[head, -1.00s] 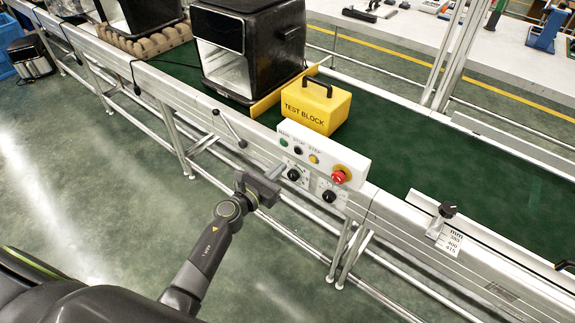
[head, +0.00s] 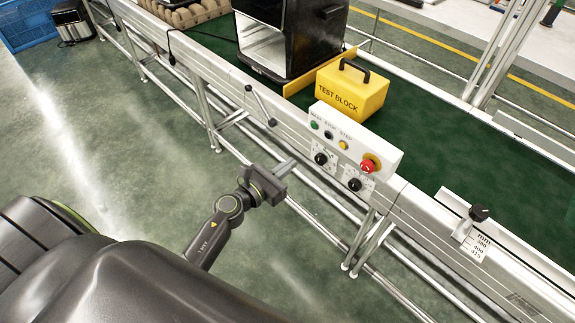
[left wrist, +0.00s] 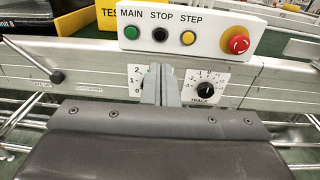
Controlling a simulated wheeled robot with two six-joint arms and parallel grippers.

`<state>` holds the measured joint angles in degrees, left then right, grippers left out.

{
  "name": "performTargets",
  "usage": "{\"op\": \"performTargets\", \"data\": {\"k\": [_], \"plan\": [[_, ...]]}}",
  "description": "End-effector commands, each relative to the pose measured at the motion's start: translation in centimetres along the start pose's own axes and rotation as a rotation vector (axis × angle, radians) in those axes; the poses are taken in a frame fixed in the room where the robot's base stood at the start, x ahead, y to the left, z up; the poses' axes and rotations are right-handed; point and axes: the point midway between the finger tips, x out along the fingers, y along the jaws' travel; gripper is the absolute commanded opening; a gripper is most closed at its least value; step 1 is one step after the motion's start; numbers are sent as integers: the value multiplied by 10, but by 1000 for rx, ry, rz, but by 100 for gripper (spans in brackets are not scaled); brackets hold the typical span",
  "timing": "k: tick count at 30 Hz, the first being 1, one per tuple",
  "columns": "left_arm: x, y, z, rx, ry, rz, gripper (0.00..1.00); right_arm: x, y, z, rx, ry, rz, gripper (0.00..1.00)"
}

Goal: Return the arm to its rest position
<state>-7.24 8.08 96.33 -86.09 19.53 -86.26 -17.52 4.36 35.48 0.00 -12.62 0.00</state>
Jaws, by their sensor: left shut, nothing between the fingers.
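My left gripper (head: 284,168) is shut and empty in the head view. It is held in front of the conveyor's near side, to the left of and a little below the control box (head: 352,140), apart from it. In the left wrist view the closed fingers (left wrist: 160,86) point at the panel and cover part of the left dial. The box carries green, black and yellow buttons labelled MAIN, STOP and STEP, and a red emergency knob (head: 371,163). The TRACK dial (left wrist: 205,88) shows to the right of the fingers. My right gripper is not in view.
A yellow test block (head: 352,92) stands on the green conveyor belt (head: 430,135), beside a black fryer (head: 290,35). A lever (head: 260,105) and a clamp knob (head: 479,212) stick out from the near rail. Open floor (head: 110,150) lies to the left.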

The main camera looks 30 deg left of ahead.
Motion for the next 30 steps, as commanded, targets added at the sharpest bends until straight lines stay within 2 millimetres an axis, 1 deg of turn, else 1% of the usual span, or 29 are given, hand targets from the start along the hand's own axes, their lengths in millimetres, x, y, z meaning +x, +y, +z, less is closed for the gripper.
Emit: {"op": "performTargets", "data": {"k": [8, 17, 20, 23, 25, 26, 27, 29, 30], "plan": [[0, 0, 0, 0, 0, 0, 0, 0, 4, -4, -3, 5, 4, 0], [0, 0, 0, -1, 0, 0, 0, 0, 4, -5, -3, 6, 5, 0], [-1, 2, -8, -51, 11, 11, 0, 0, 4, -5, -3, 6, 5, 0], [-8, 10, -37, -235, 47, 58, 0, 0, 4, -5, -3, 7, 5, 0], [-19, 18, -72, -454, 85, 125, 0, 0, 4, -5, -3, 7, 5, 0], [-25, 21, -90, -565, 103, 164, 0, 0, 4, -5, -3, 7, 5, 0], [-36, 26, -116, -723, 125, 226, 0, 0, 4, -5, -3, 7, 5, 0], [-56, 32, -157, -961, 153, 337, 0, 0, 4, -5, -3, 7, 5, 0], [-72, 35, -183, -1117, 164, 417, 0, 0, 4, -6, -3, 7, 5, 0]]}}
